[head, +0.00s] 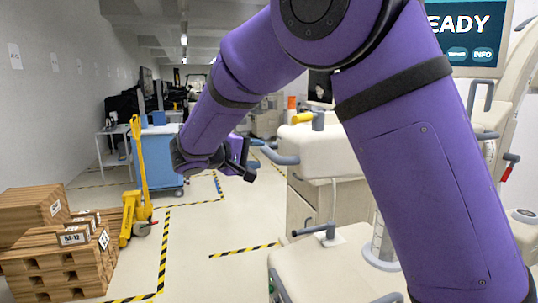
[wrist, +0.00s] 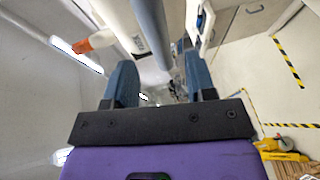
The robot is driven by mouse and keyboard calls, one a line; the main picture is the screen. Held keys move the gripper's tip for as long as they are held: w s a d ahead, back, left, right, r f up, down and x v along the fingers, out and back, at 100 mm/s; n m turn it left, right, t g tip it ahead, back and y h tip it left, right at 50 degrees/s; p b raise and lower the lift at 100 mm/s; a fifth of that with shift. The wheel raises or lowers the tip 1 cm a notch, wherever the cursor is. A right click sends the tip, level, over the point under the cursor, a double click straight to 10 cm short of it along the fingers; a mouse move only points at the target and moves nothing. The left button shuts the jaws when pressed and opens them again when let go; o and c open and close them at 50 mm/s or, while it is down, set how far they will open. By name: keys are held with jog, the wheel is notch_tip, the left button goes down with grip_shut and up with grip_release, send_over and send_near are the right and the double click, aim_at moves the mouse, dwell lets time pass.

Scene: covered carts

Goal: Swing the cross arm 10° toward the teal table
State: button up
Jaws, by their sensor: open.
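My gripper (head: 248,172) is open and empty, left of the white cart in the head view. In the wrist view its two blue-grey fingers (wrist: 160,80) stand apart. Beyond them a blue-grey bar (wrist: 150,28) runs beside a pale labelled bar (wrist: 122,28); I cannot tell whether either is the cross arm. An orange-tipped part (wrist: 95,42) sticks out to the left. In the head view, a blue-grey handle (head: 276,156) projects from the white cart, just right of my gripper, apparently apart from it. No table is clearly teal; a blue cart (head: 157,160) stands behind.
The white cart (head: 320,145) carries a yellow-ended grey part (head: 303,118). A lower pale unit (head: 325,270) has a lever (head: 316,232). A yellow pallet jack (head: 138,185) and wooden crates (head: 55,255) stand left. A screen (head: 468,30) is upper right. The taped floor between is clear.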

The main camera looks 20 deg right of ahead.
aim_at(266, 154)
jog(key=shift+x, duration=2.7)
grip_shut()
